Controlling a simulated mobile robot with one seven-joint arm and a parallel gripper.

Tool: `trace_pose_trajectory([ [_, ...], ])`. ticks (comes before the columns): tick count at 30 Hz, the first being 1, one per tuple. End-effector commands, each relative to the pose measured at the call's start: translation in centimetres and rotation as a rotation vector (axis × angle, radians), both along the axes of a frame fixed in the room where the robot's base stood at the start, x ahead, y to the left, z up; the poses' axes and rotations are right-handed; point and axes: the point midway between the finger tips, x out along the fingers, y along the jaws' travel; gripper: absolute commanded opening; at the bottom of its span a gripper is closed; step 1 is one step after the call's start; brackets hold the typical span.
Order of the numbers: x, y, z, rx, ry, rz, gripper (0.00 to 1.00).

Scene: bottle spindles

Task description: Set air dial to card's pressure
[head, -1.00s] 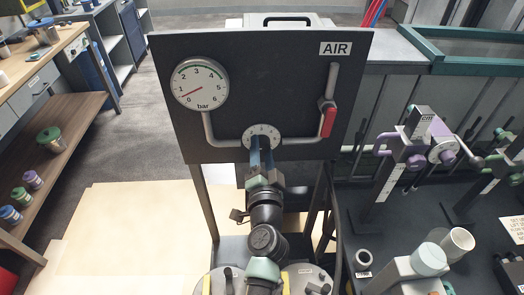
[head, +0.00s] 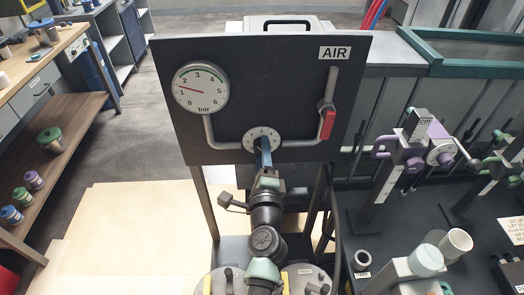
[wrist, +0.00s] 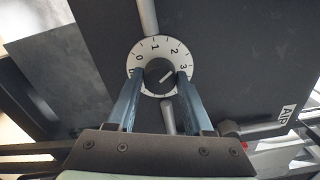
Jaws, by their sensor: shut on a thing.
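The air dial (head: 262,138) is a white numbered ring with a dark knob at the lower middle of the black AIR panel (head: 270,90). The wrist view shows the dial's ring (wrist: 155,45) and a pale line on the knob, pointing up-right roughly toward 2 to 3. My gripper (wrist: 159,76) has its blue fingers on both sides of the knob, shut on it; in the head view my gripper (head: 264,152) covers the dial's lower part. The round bar gauge (head: 201,88) has its red needle between 1 and 2. I cannot identify a readable pressure card.
A red-handled valve (head: 327,122) sits on the pipe right of the dial. A white sheet with orange text (head: 513,231) is cut off at the right edge. Purple clamp stands (head: 405,150) and grey cups (head: 455,243) stand on the dark bench at right. Shelves stand at left.

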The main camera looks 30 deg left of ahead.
Motion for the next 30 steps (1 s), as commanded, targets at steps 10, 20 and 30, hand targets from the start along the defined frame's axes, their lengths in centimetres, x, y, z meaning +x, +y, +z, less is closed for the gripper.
trace_pose_trajectory([
  [10,-0.03,0.01,-0.05,0.145,0.112,0.001,0.00],
  [20,-0.03,0.01,-0.10,0.183,0.141,0.000,0.00],
  [30,-0.04,0.00,-0.11,0.183,0.141,0.000,0.55],
])
